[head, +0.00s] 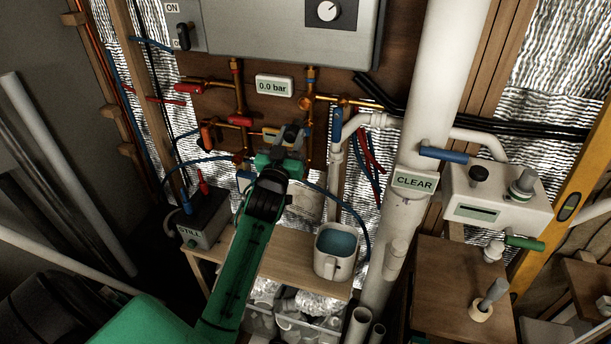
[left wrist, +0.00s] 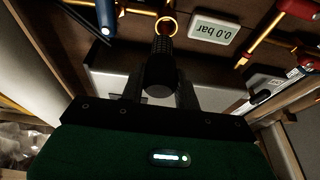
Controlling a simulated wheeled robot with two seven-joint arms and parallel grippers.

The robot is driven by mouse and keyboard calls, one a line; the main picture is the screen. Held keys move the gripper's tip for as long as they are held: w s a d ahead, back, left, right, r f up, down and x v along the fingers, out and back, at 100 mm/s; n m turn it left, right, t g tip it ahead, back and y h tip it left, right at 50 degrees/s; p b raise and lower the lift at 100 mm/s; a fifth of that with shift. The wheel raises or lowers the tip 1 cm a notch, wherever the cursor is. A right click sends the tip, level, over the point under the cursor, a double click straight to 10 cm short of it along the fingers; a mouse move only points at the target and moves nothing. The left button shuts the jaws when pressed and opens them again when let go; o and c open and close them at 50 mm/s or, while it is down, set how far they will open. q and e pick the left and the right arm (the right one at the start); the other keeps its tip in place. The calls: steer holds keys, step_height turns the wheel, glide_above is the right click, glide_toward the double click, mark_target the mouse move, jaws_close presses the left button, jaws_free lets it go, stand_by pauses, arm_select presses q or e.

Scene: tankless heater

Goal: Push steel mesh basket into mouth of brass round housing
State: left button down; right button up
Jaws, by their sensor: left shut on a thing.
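My left gripper (head: 290,138) reaches up to the copper pipework under the grey heater. In the left wrist view the gripper (left wrist: 160,84) is shut on a dark cylindrical piece, the steel mesh basket (left wrist: 162,48), with a mesh-like texture on its far part. The basket's far end lines up with the ring-shaped mouth of the brass housing (left wrist: 167,24). I cannot tell whether the basket's tip is inside the ring or just short of it. My right gripper is not in view.
The heater (head: 290,35) hangs above, with a "0.0 bar" gauge (head: 273,86) below it. Copper pipes and valves surround the gripper closely. A white jug of water (head: 322,265) stands on the wooden bench (head: 275,271). A white pipe (head: 431,100) rises to the right.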

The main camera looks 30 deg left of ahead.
arm_select(q)
steer(key=shift+s+a+r+t, duration=0.1)
steer(key=shift+a+r+t, duration=0.2)
steer(key=shift+a+r, duration=0.35)
steer(key=shift+d+r, duration=0.1)
steer(key=shift+r, duration=0.1)
steer(key=shift+f, duration=0.1)
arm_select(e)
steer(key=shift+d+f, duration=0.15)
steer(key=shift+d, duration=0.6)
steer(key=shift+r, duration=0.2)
arm_select(q)
steer(key=shift+w, duration=0.6)
steer(key=shift+w+a+b, duration=0.2)
steer(key=shift+w+a, duration=0.1)
steer(key=shift+w, duration=0.6)
steer(key=shift+w+a+b, duration=0.2)
steer(key=shift+w+a, duration=0.05)
steer(key=shift+w, duration=0.65)
steer(key=shift+w+a, duration=0.1)
steer(key=shift+w, duration=0.3)
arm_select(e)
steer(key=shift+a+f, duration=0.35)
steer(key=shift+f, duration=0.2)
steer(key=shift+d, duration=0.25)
